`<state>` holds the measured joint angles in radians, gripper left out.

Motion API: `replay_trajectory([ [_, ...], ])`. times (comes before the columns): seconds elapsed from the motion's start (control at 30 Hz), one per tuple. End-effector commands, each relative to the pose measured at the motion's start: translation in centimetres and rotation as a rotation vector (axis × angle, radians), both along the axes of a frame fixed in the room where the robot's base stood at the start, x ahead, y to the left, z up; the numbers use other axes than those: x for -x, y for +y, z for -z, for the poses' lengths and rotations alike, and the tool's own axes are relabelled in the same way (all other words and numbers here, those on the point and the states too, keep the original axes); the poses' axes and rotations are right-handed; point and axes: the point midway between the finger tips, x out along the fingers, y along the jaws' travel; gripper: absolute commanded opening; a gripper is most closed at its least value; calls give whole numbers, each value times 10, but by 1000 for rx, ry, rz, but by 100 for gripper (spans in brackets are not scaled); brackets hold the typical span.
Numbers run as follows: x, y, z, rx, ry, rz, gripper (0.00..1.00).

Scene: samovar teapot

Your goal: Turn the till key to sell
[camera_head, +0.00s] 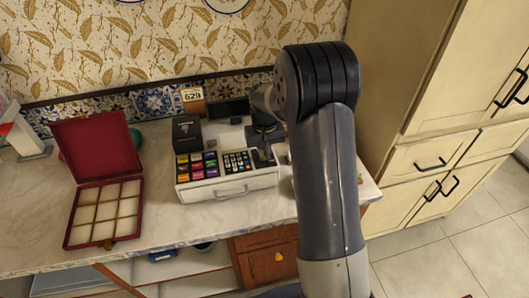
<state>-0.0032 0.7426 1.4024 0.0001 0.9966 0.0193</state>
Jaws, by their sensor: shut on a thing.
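The till (229,189) stands on the counter, white, with coloured buttons (197,165) on the left and a dark number pad (237,163) beside them. Its front drawer is shut. My gripper (263,156) points down at the right end of the till's top, right of the number pad. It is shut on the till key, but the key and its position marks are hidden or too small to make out. My arm covers the area just right of the till.
An open red box (104,190) with pale compartments lies left of the till. Pale cabinets (447,130) rise at the right. Counter between red box and till is clear.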

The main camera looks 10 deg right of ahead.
Motion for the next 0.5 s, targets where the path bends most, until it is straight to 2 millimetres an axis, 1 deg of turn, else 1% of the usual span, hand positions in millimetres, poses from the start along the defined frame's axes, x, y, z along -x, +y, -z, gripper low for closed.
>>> replay_trajectory([
  [0.27, 0, 1, 1, 0, -1, 129, 0],
  [0.5, -1, 3, 1, 0, -2, 328, 0],
])
